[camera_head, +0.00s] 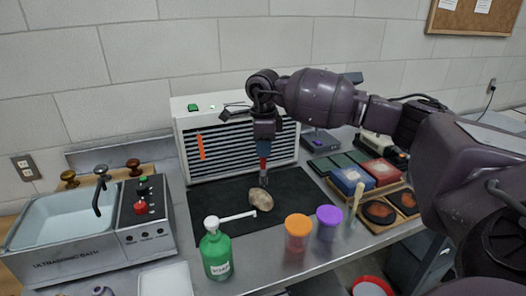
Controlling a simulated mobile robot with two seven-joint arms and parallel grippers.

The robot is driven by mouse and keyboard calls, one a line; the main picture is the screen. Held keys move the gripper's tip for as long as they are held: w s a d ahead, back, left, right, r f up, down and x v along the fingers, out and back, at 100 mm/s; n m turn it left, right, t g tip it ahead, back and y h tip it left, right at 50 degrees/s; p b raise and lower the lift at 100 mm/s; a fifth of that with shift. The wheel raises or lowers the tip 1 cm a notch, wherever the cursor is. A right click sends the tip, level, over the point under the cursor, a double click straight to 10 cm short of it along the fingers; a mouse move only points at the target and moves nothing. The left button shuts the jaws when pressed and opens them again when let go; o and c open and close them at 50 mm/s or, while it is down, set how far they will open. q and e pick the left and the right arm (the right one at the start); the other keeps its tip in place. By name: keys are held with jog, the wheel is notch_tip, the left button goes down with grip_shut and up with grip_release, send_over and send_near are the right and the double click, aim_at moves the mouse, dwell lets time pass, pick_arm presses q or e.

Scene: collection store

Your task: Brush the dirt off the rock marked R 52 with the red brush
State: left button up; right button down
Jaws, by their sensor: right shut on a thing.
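A tan-brown rock (260,199) lies on the black mat (222,205) in the head view. Its marking is too small to read. My right gripper (264,136) points down above and slightly behind the rock. The brush's lower end points down toward the rock. I cannot tell whether it touches the rock. My left gripper is out of view.
A white grilled box (186,122) stands behind the mat. An ultrasonic bath (75,255) is left; a tray with colored boxes (352,180) is right.

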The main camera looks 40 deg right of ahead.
notch_tip(320, 180, up, 3)
jog(key=shift+r+p, duration=0.15)
jog(key=shift+p, duration=0.6)
jog(key=shift+r, duration=0.2)
jog(key=shift+a+f, duration=0.1)
jog(key=shift+a, duration=0.05)
